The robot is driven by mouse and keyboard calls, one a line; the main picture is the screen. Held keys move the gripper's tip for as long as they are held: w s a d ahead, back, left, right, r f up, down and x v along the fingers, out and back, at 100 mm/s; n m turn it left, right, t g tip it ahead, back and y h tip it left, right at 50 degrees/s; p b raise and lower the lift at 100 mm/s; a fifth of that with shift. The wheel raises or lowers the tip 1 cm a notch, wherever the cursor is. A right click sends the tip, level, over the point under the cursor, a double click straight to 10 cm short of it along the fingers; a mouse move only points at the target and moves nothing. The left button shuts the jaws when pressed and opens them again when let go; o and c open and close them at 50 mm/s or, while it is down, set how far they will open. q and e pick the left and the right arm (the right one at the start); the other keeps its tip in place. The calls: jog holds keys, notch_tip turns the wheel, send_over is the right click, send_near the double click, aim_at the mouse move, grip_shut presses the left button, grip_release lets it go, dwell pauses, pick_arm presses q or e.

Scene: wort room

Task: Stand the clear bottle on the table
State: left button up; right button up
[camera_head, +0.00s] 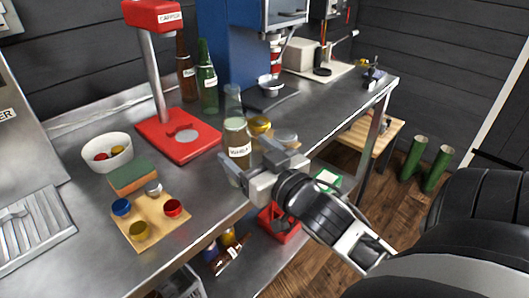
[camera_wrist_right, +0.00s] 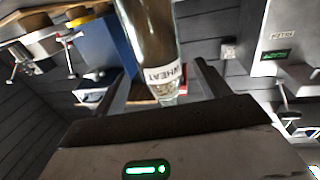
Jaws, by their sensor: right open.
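The clear bottle (camera_head: 236,130), with a white label, looks upright on the steel table (camera_head: 90,245) near its front edge. My right gripper (camera_head: 245,153) is open at the bottle's lower part, partly covering it, so the base is hidden in the head view. In the right wrist view the bottle (camera_wrist_right: 150,35), its label reading WHEAT, shows between the two spread fingers of the right gripper (camera_wrist_right: 160,75). I cannot tell whether either finger touches it. My left gripper is not in view.
A red capper (camera_head: 180,137) stands left of the bottle, with a brown bottle (camera_head: 186,75) and green bottle (camera_head: 208,80) behind. Jars (camera_head: 261,126) stand just right of the bottle.

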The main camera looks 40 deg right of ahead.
aim_at(245, 148)
jog(key=s, duration=0.2)
jog(key=s+p, duration=0.1)
jog(key=s, duration=0.1)
jog(key=shift+s+a+r, duration=0.15)
jog(key=shift+s+a, duration=0.05)
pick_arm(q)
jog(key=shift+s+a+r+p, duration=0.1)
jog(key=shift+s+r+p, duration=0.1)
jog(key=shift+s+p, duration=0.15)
pick_arm(e)
jog(key=shift+s, duration=0.55)
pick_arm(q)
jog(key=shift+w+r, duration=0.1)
pick_arm(e)
jog(key=shift+f, duration=0.25)
notch_tip(245, 148, down, 10)
jog(key=s+a+g, duration=0.2)
jog(key=g, duration=0.4)
jog(key=s+a+f+n+g+y, duration=0.2)
jog(key=s+a+f+n+g, duration=0.1)
jog(key=s+a+f+g, duration=0.5)
jog(key=w+a+f+t+y, duration=0.2)
jog(key=w+a+f+t, duration=0.2)
jog(key=w+f+t, duration=0.1)
notch_tip(245, 148, down, 2)
jog(key=shift+w+a+f+n+t+y, duration=0.1)
jog(key=shift+w+a+n+t+y, duration=0.1)
jog(key=shift+a+n+t+y, duration=0.3)
